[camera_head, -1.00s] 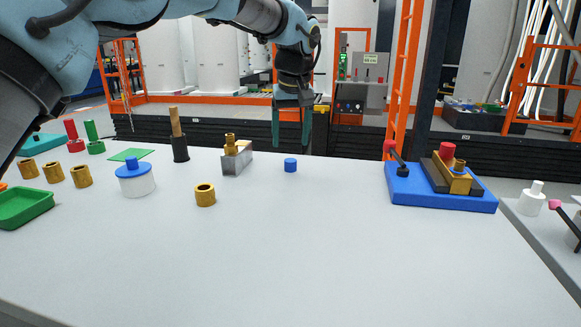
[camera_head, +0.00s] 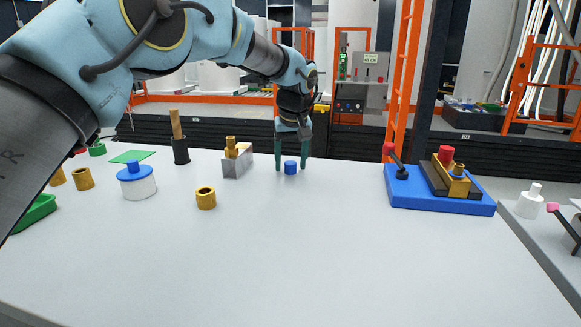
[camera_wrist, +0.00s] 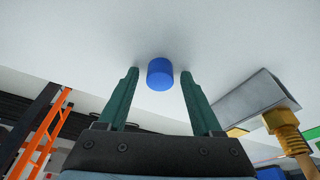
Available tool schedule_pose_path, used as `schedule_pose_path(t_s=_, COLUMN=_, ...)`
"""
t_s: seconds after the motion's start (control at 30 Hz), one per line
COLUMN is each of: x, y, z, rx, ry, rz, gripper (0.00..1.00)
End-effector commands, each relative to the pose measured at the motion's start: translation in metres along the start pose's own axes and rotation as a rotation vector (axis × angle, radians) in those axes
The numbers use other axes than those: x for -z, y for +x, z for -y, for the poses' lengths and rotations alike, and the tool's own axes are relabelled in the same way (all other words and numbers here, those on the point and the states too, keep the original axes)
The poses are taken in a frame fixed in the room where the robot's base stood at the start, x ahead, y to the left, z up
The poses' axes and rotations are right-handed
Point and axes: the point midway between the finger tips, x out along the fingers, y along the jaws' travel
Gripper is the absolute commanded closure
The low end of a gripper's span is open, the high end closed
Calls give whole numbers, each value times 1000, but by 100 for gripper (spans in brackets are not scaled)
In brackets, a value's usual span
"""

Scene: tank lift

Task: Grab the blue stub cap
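The blue stub cap (camera_head: 291,167) is a small blue cylinder standing on the light grey table (camera_head: 300,250), near its far edge. My gripper (camera_head: 292,167) is lowered over it with its green fingers apart, one on each side of the cap in the head view. In the wrist view the cap (camera_wrist: 160,73) lies between and just beyond the tips of the open fingers (camera_wrist: 160,78). A gap shows on both sides, so the fingers do not touch it.
A grey metal block with a brass fitting (camera_head: 238,160) stands close left of the cap. A brass ring (camera_head: 206,198), a white pot with blue lid (camera_head: 138,182) and a black holder (camera_head: 181,152) are further left. A blue fixture (camera_head: 440,200) stands right. The table's front is clear.

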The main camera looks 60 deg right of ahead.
Motion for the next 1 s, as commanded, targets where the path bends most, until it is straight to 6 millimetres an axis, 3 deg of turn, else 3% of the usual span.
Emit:
schedule_pose_path(t_s=0.07, x=0, y=0, z=0, rx=0, ry=0, rz=0, gripper=44)
schedule_pose_path(t_s=0.57, x=0, y=0, z=0, rx=0, ry=0, rz=0, gripper=100)
schedule_pose_path(t_s=1.0, x=1, y=-2, z=0, rx=0, ry=0, rz=0, gripper=100)
